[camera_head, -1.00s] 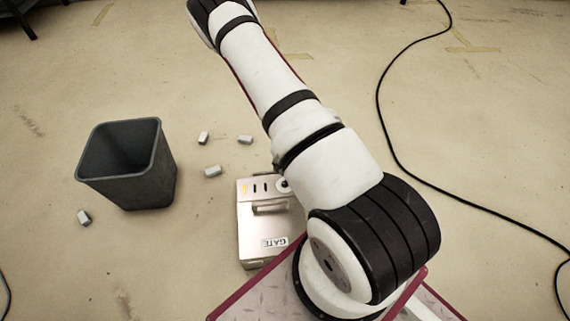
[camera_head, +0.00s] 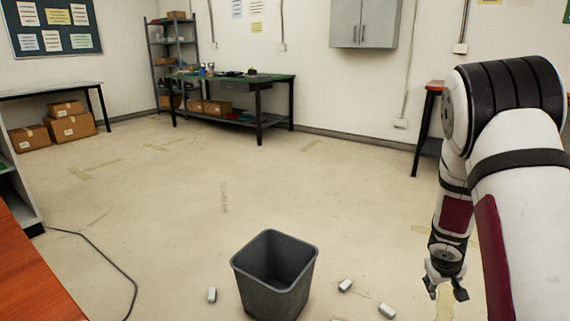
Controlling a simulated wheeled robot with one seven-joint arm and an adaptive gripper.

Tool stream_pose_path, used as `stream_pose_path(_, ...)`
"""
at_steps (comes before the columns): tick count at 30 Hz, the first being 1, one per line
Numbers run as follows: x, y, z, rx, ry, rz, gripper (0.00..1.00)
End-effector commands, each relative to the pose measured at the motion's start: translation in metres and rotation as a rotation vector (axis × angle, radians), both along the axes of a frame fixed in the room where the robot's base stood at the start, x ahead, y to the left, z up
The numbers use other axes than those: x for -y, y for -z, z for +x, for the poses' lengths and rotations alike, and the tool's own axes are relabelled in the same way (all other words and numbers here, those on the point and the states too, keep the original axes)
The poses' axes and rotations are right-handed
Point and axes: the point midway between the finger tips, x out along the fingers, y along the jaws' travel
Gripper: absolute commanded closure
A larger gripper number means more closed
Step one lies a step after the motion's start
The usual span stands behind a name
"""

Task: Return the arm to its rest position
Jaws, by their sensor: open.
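My arm (camera_head: 515,165) shows at the right side of the head view, bent at a dark-banded joint and with its forearm hanging down. My gripper (camera_head: 446,284) points down at the lower right, its fingers spread apart with nothing visible between them. It is to the right of the grey bin and of the small pale blocks on the floor.
An open grey bin (camera_head: 274,276) stands on the floor at the bottom middle. Small pale blocks (camera_head: 345,286) lie around it. A green-topped workbench (camera_head: 232,78) stands at the back wall. A red-brown tabletop (camera_head: 30,265) is at lower left. The middle floor is clear.

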Motion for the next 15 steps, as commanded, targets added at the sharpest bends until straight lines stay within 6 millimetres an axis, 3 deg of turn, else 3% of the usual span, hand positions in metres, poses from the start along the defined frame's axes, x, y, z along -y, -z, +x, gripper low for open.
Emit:
stream_pose_path(1, -0.002, -0.028, -0.001, 0.024, 0.025, -0.02, 0.55)
stream_pose_path(6, -0.014, -0.101, -0.024, 0.049, 0.109, -0.06, 0.55)
stream_pose_path(11, -0.034, -0.158, -0.063, 0.044, 0.181, -0.061, 0.55)
stream_pose_path(15, -0.058, -0.196, -0.105, 0.019, 0.225, -0.032, 0.55)
